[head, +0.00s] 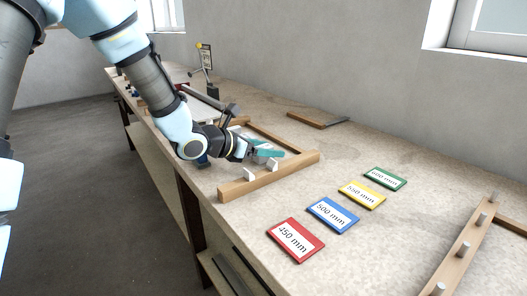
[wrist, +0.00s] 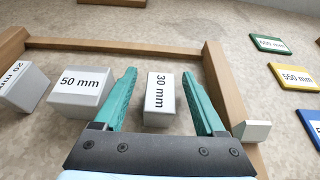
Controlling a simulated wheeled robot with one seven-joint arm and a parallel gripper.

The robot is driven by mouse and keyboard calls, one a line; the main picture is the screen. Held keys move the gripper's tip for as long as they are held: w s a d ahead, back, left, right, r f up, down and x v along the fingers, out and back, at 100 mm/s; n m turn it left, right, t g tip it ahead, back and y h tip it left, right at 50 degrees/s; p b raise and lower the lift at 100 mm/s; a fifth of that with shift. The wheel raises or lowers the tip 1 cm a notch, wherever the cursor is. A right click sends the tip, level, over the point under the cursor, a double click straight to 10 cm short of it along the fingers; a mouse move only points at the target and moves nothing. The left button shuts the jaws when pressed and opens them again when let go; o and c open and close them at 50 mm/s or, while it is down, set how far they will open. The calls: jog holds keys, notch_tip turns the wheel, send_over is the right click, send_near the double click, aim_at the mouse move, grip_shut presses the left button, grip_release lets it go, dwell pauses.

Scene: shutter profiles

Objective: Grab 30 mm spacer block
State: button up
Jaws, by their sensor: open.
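The white 30 mm spacer block (wrist: 160,98) lies on the bench between the two green fingers of my gripper (wrist: 155,103) in the wrist view. The gripper is open, with a gap on each side of the block. The head view shows the gripper (head: 262,150) low over the wooden frame, with the arm hiding much of it. The white 50 mm block (wrist: 79,92) stands just left of the left finger, and a 20 mm block (wrist: 22,86) is farther left.
A wooden frame (wrist: 125,47) surrounds the blocks, with its right rail (wrist: 219,82) close to my right finger. Red (head: 296,240), blue (head: 333,214), yellow (head: 362,194) and green (head: 385,179) length plates lie to the right.

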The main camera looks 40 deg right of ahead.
jog(key=shift+x, duration=0.85)
jog(key=shift+c, duration=0.2)
grip_shut()
